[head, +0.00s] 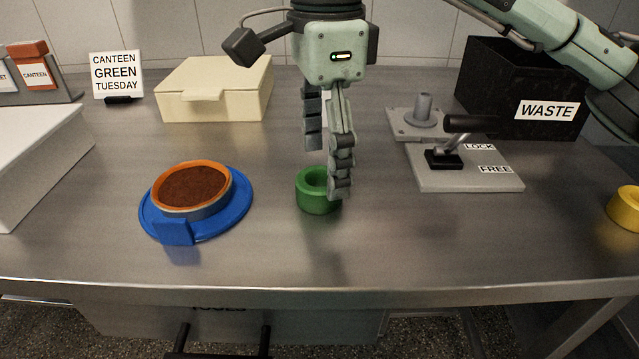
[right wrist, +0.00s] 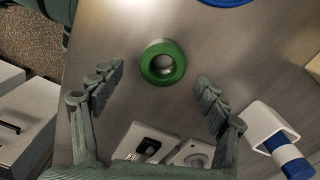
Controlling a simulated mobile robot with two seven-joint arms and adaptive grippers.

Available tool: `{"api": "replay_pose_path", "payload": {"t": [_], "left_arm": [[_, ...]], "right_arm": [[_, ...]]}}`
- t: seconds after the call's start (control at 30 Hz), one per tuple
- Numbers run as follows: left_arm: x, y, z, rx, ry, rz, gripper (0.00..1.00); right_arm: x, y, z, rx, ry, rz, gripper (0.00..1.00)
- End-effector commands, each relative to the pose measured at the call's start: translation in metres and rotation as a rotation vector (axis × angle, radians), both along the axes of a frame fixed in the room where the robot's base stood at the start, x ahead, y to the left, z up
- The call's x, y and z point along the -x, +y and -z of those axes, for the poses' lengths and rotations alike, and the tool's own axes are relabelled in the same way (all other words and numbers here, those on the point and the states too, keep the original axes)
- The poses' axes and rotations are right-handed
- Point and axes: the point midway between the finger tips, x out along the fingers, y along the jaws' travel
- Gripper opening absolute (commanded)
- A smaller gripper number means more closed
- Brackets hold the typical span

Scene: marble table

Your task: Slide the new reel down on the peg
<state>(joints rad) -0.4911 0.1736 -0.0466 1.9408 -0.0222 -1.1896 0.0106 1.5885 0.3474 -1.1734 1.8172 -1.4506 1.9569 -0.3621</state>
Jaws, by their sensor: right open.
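A green reel (head: 311,200) with a hole through it lies flat on the metal table; it also shows in the right wrist view (right wrist: 146,72). My right gripper (head: 328,174) points down over the reel, one finger in front of its right side. In the right wrist view the gripper (right wrist: 160,74) is open, with the reel between and a little beyond the spread fingertips, touching neither there. The grey peg (head: 424,106) stands bare and upright on its plate. A black-handled lever (head: 470,124) stands by it, tilted toward the LOCK label. My left gripper is out of view.
A yellow reel (head: 627,208) lies at the right edge. A cream box (head: 215,85) and a canteen sign (head: 117,75) stand behind.

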Motion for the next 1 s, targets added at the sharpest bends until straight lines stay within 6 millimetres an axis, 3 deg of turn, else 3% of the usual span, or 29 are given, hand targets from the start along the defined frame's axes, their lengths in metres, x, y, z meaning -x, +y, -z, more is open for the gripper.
{"api": "replay_pose_path", "payload": {"t": [0.2, 0.5, 0.93, 1.0], "left_arm": [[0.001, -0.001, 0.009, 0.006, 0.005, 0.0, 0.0], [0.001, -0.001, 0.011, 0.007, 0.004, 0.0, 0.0], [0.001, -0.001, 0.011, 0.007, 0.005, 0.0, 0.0], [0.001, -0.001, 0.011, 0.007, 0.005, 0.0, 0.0]], "right_arm": [[-0.001, 0.002, 0.031, 0.001, 0.002, 0.0, 0.75], [-0.001, 0.002, 0.036, 0.0, 0.001, 0.0, 0.75], [-0.001, 0.002, 0.036, 0.0, 0.001, 0.0, 0.23], [-0.001, 0.002, 0.036, 0.0, 0.0, 0.0, 0.22]]}}
